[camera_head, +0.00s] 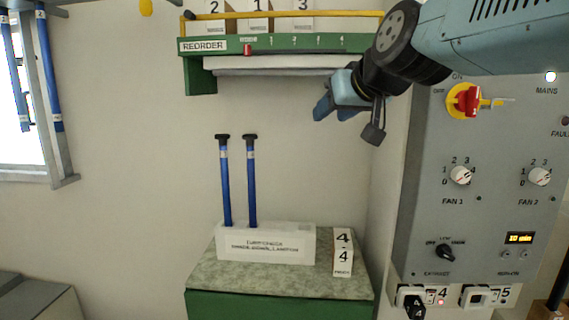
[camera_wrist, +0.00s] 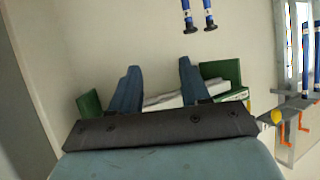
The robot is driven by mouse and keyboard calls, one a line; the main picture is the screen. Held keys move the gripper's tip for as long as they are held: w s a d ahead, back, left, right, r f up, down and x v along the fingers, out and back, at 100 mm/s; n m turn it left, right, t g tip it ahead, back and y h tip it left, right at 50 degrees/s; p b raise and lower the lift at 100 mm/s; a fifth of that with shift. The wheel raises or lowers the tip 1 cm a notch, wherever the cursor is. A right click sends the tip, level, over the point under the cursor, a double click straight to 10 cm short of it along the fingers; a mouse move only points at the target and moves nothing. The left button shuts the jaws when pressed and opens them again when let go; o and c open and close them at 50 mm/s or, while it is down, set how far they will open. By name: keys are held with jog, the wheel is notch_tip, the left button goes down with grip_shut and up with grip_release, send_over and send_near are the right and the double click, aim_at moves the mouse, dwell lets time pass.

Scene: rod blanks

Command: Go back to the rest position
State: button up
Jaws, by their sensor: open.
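My gripper (camera_head: 335,108) is at the end of my raised blue arm in the head view, in front of the wall just below the right part of the green shelf. In the wrist view its two blue fingers (camera_wrist: 158,85) stand apart, with nothing between them but the shelf and wall behind. Two blue rods with black caps, a left one (camera_head: 226,185) and a right one (camera_head: 251,185), stand upright in a white block (camera_head: 290,231). My gripper is up and to the right of them, apart from them.
The green REORDER shelf (camera_head: 197,80) hangs close behind my gripper. A grey control panel (camera_head: 430,215) with a red switch (camera_head: 467,101) and knobs stands at the right. The block and a numbered card (camera_head: 342,252) are on a speckled cabinet top (camera_head: 215,275). More blue rods (camera_head: 48,75) hang at the left.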

jog(key=s+d+f+m+g+h, duration=0.1)
jog(key=s+d+f+g+h, duration=0.1)
jog(key=s+d+f, duration=0.5)
jog(key=s+d+f+m+g+h, duration=0.2)
jog(key=s+d+f+g, duration=0.2)
jog(key=f, duration=0.9)
jog(key=s+d, duration=0.3)
jog(key=shift+f+m+h, duration=0.2)
jog(key=shift+m+h, duration=0.1)
